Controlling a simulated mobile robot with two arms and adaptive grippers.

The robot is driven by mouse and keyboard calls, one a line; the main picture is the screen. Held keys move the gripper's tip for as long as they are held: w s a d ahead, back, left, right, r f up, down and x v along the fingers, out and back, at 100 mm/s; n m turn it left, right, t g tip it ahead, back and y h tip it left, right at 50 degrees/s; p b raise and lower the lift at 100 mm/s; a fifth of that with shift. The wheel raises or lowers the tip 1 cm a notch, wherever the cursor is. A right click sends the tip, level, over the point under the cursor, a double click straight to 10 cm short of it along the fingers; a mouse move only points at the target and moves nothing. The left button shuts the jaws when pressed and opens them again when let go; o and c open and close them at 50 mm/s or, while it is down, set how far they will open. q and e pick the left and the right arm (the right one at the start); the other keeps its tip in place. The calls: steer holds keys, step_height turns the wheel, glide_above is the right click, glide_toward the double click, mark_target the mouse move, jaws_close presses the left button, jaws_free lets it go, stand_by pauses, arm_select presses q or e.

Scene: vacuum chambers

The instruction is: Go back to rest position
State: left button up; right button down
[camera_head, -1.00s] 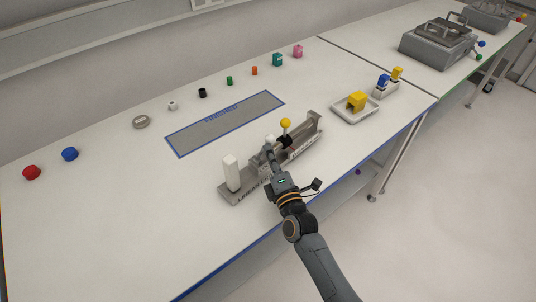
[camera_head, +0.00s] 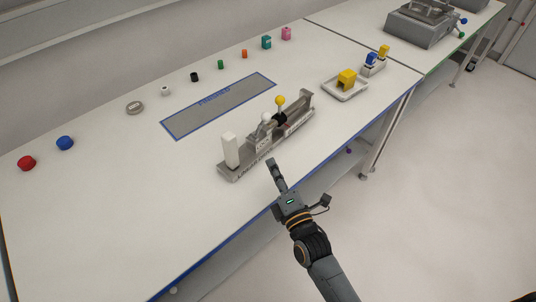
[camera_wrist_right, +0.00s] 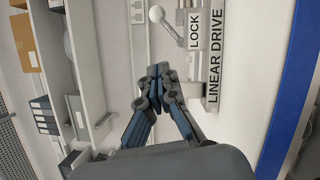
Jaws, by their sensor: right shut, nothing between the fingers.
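My right gripper (camera_head: 272,163) is shut and empty, just in front of the table's blue front edge side of the linear drive fixture (camera_head: 245,171). It shows apart from the fixture, with its fingers together in the right wrist view (camera_wrist_right: 158,70). The fixture is a grey rail with a white upright block (camera_head: 230,150), a white ball knob (camera_head: 266,118) and a yellow ball knob (camera_head: 280,100). In the right wrist view the white knob (camera_wrist_right: 156,14) and the "LOCK" and "LINEAR DRIVE" labels (camera_wrist_right: 213,70) show. My left gripper is not in view.
A blue-bordered grey mat (camera_head: 220,105) lies behind the fixture. A tray with a yellow block (camera_head: 346,78) stands to the right. Several small coloured pieces line the back, with red (camera_head: 27,163) and blue (camera_head: 65,143) knobs at left. The table's left front is clear.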

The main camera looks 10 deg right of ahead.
steer(key=shift+s+d+f, duration=0.1)
steer(key=shift+s+d, duration=0.1)
steer(key=s+d+f+m+g+h, duration=0.2)
steer(key=s+d+f+m+g, duration=0.3)
steer(key=s+f+m+g, duration=0.35)
steer(key=s+d+r+m+g+h, duration=0.1)
steer(key=s+d+m+g+h, duration=0.2)
steer(key=s+m, duration=0.45)
steer(key=s+d+m+g, duration=0.4)
steer(key=s+d+m, duration=0.2)
steer(key=s, duration=0.2)
step_height(320, 180, down, 25)
steer(key=s, duration=0.1)
steer(key=s+d+f+g, duration=0.2)
steer(key=s+f, duration=1.5)
steer(key=shift+s+d+f, duration=0.15)
steer(key=shift+s+d, duration=0.2)
steer(key=shift+s, duration=0.05)
